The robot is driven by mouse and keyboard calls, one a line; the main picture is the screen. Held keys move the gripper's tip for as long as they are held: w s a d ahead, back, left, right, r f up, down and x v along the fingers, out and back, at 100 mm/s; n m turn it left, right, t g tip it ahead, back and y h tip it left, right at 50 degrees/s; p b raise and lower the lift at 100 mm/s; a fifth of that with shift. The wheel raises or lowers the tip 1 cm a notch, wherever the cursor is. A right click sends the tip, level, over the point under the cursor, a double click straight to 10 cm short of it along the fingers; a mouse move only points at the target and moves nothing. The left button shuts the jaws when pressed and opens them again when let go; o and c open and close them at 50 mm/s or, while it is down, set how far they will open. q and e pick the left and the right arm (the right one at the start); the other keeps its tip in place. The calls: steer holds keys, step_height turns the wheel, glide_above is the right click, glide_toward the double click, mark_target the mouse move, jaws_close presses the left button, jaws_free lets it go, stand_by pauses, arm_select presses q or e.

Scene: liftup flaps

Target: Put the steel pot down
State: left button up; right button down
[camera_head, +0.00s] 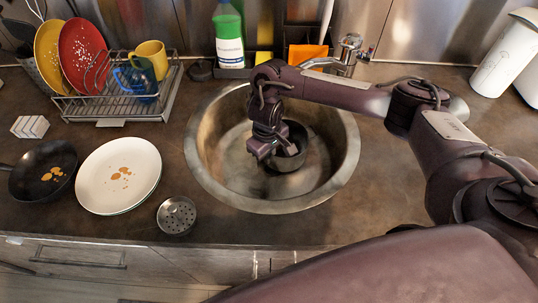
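The steel pot (297,159) is a small, dark grey, round vessel inside the round metal sink (203,158). My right arm reaches in from the right, and its gripper (278,154) points down at the left side of the pot. The gripper overlaps the pot's rim and covers part of its opening. I cannot tell whether the fingers are closed on the rim or whether the pot rests on the sink bottom. My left gripper is not in view.
A faucet (347,57) stands behind the sink. Left of it are a strainer (177,215), a white plate (100,190), a black pan (31,184) and a dish rack (125,101). The brown counter (390,190) is clear right of the sink.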

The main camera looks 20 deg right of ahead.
steer(key=shift+f, duration=0.1)
steer(key=c, duration=1.6)
jaws_free()
step_height(320, 180, up, 12)
steer(key=p, duration=0.5)
steer(key=shift+s+a, duration=0.2)
steer(key=shift+a, duration=0.15)
steer(key=shift+r, duration=0.2)
